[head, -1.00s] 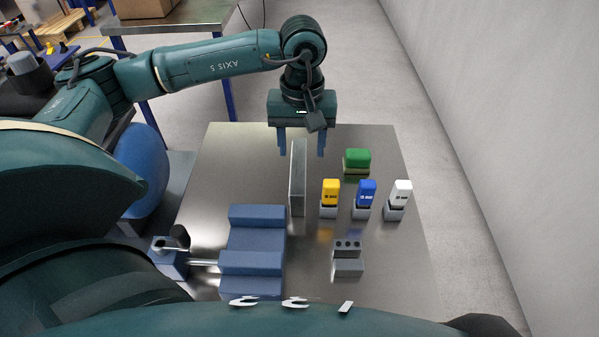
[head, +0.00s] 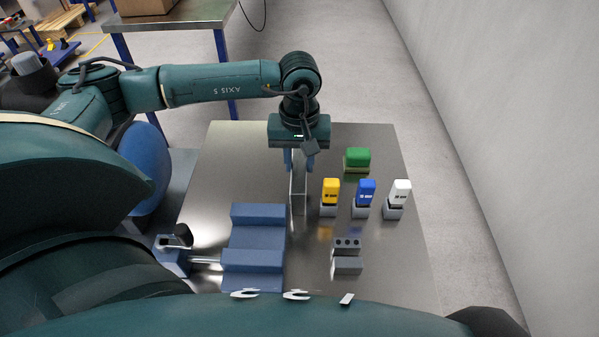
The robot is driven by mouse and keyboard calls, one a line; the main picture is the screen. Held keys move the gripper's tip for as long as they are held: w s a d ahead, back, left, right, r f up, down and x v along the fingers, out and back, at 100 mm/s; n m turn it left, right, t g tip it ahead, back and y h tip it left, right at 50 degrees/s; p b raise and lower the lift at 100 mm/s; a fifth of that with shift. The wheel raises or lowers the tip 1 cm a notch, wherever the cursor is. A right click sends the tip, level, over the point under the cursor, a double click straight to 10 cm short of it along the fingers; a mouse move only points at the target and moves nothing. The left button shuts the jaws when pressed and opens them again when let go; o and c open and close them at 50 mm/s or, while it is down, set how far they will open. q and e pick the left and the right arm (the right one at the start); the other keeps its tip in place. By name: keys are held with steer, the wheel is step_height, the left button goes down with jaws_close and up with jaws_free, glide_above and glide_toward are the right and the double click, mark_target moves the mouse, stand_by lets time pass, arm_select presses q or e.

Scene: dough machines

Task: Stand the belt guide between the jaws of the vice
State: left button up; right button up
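The belt guide, a thin grey metal plate (head: 298,190), stands upright on the steel table, right of and behind the vice. My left gripper (head: 299,162) reaches down over its far upper part, with one finger close against each side, and looks shut on it. The guide's lower edge appears to rest on the table. The blue vice (head: 257,238) lies at the front left of the table. Its two jaws are apart with an empty gap between them, and its screw and handle (head: 180,240) point left. My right gripper is not in view.
Yellow (head: 331,190), blue (head: 366,192) and white (head: 400,192) capped blocks stand in a row right of the guide. A green block (head: 357,158) sits behind them, and a grey block with holes (head: 347,255) in front. The table's (head: 240,165) back left is clear.

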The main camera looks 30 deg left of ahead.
arm_select(q)
jaws_close()
